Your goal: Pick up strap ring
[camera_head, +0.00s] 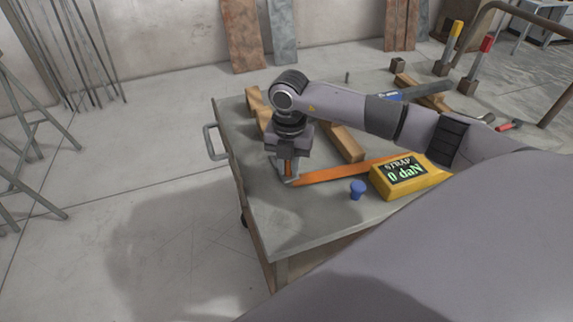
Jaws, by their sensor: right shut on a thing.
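The strap is an orange band (340,171) lying across the grey cart top, from the yellow strap gauge toward the left edge. A grey metal ring (291,181) shows at the strap's left end. My right gripper (287,172) points down over this end and is shut on the ring, close to the cart top. The fingers partly hide the ring, and I cannot tell whether it is clear of the surface. My left gripper is not in view.
The yellow gauge (411,176) reads "STRAP 0 daN". A blue knob-like piece (357,189) stands in front of the strap. Wooden blocks (343,143) lie behind it. The cart (310,222) has a handle (213,142) at its left. Its front left top is clear.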

